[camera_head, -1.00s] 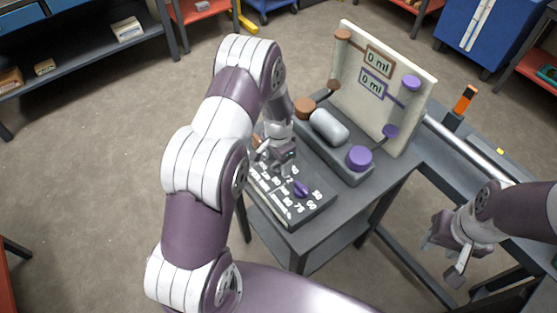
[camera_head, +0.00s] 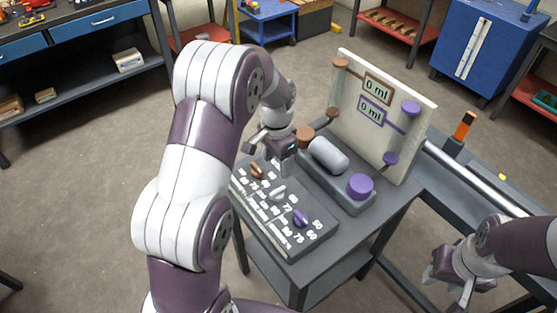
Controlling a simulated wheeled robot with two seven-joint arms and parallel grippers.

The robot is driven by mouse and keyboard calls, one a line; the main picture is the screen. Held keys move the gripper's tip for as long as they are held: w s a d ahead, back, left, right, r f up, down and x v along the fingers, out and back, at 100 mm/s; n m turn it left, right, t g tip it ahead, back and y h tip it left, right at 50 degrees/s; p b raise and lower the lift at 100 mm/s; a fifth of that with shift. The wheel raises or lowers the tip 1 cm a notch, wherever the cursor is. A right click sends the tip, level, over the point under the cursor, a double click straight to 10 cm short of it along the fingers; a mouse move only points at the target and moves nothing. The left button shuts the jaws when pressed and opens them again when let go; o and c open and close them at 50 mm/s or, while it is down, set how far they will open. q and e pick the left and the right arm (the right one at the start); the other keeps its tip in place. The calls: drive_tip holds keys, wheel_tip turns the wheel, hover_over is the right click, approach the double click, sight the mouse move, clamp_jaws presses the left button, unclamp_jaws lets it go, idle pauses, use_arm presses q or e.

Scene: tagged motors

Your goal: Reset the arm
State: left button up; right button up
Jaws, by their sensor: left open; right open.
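My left arm comes in from the lower left. Its gripper (camera_head: 262,150) is open and stands above the far left edge of the dial panel (camera_head: 290,250), seemingly empty and apart from the knobs. The panel carries a brown knob (camera_head: 257,171), a white knob (camera_head: 278,192) and a purple knob (camera_head: 301,218) with printed numbers. My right gripper (camera_head: 448,285) is open and empty at the lower right, beside the bench and clear of the small table.
Behind the panel stand a grey cylinder (camera_head: 328,154), a purple cap (camera_head: 360,186) and an upright board (camera_head: 384,115) with two "0 ml" displays. A metal rail (camera_head: 470,178) and an orange-topped item (camera_head: 464,127) lie to the right. Open floor (camera_head: 80,210) is at left.

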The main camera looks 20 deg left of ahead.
use_arm(q)
drive_tip(key=shift+w, duration=0.1)
drive_tip(key=s+d+r+n, duration=0.1)
drive_tip(key=s+d+n, duration=0.1)
drive_tip(key=s, duration=0.6)
drive_tip(key=s+d+r+n+t, duration=0.1)
drive_tip(key=s+d+r+n, duration=0.1)
drive_tip(key=s, duration=0.7)
drive_tip(key=shift+d+n, duration=0.15)
drive_tip(key=shift+n, duration=0.75)
drive_tip(key=shift+s+r, duration=0.1)
drive_tip(key=shift+s, duration=0.2)
drive_tip(key=shift+w, duration=0.15)
